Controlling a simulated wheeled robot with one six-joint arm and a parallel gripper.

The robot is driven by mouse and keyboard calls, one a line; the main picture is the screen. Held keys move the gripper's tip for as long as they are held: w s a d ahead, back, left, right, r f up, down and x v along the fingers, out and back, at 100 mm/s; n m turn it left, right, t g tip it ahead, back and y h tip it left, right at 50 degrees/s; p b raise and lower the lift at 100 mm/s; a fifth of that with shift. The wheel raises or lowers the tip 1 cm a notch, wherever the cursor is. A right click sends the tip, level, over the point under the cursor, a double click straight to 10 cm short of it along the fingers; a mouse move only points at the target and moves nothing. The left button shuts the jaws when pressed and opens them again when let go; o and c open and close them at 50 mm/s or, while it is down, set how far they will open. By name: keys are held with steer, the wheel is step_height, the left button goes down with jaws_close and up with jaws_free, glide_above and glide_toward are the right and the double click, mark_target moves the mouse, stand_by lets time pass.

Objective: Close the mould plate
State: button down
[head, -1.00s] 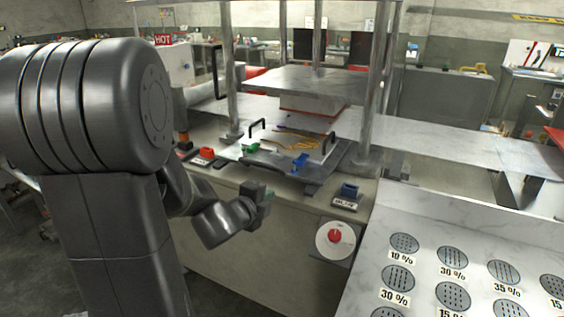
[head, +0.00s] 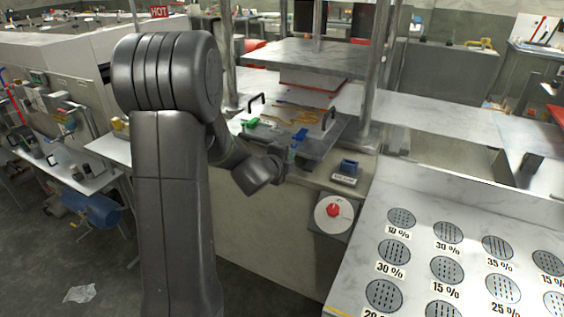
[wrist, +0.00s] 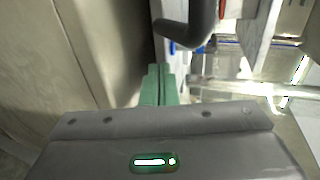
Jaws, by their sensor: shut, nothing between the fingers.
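The mould plate (head: 315,128) lies on the press bed in the head view, a flat light plate with a gold-brown pattern and two black handles. One handle (head: 256,98) is at its back left and the other (head: 328,118) at its right. My gripper (head: 287,160) is at the front edge of the bed, low and in front of the plate, partly hidden by my arm. In the wrist view its green fingers (wrist: 157,86) are together and empty. A dark curved bar (wrist: 190,38) crosses just beyond them; I cannot tell which part it is.
A press platen (head: 305,57) hangs above the plate between metal columns (head: 375,75).

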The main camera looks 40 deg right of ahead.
mark_target(317, 123)
steer(key=shift+w+d, duration=0.25)
steer(key=shift+d, duration=0.15)
steer(key=shift+d, duration=0.1)
steer(key=w+d+p, duration=0.3)
steer(key=d, duration=0.3)
steer(key=w+d+p, duration=0.3)
steer(key=d+p, duration=0.1)
steer(key=d, duration=0.2)
steer(key=w+d+p, duration=0.4)
steer(key=d, duration=0.3)
steer(key=shift+d+r, duration=0.1)
steer(key=shift+r, duration=0.1)
steer(key=shift+w+d+p, duration=0.4)
steer(key=shift+d+p, duration=0.3)
steer(key=shift+d, duration=0.1)
